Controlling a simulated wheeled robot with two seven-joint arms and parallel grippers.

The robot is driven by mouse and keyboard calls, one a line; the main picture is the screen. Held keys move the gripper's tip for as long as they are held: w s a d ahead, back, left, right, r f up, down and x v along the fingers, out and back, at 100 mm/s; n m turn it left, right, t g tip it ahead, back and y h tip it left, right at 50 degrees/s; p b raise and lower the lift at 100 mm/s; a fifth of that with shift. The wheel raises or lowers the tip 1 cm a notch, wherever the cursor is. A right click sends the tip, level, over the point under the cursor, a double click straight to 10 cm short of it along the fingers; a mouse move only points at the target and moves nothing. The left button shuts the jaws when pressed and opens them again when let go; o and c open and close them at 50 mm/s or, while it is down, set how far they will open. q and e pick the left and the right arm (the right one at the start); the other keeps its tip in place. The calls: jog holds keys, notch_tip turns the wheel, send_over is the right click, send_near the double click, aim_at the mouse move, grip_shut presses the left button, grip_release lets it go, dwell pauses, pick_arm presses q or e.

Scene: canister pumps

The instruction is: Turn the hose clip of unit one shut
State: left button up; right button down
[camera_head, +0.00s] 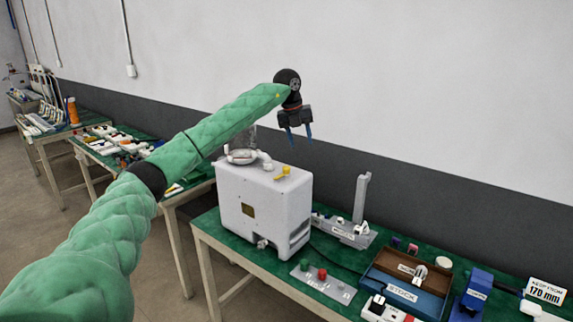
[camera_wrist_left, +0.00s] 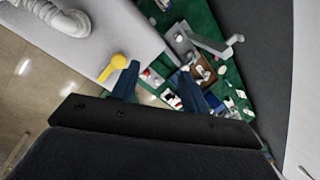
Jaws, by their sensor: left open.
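A white box-shaped unit (camera_head: 262,212) stands on the green bench in the head view. On its top is a small yellow handle (camera_head: 282,172), which looks like the hose clip, beside a white elbow fitting (camera_head: 266,164). In the left wrist view the yellow handle (camera_wrist_left: 113,68) has a round knob and lies just left of the left finger, apart from it. A ribbed white hose (camera_wrist_left: 62,18) shows at the upper left there. My left gripper (camera_head: 300,141) is open and empty, pointing down above the unit's back right part. My right gripper is out of view.
The green bench (camera_head: 228,234) carries a grey stand (camera_head: 359,205), a panel with coloured knobs (camera_head: 323,281), a blue box labelled STOCK (camera_head: 428,296) and a 170 mm sign (camera_head: 545,291). More cluttered benches stand at the left.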

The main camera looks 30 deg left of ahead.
aim_at(286, 167)
pick_arm(q)
jog(key=s+a+g, duration=0.1)
jog(key=s+a+n+y, duration=0.1)
jog(key=s+n+g, duration=0.1)
jog(key=s, duration=0.1)
jog(key=shift+a+f+g+y, duration=0.3)
jog(key=shift+a+f, duration=0.1)
jog(key=shift+f+p, duration=1.45)
jog(key=shift+f, duration=2.45)
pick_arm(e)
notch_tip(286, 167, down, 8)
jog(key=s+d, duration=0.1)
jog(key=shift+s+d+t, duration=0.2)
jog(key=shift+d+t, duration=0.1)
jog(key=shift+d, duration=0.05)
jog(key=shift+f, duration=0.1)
pick_arm(q)
jog(key=c, duration=1)
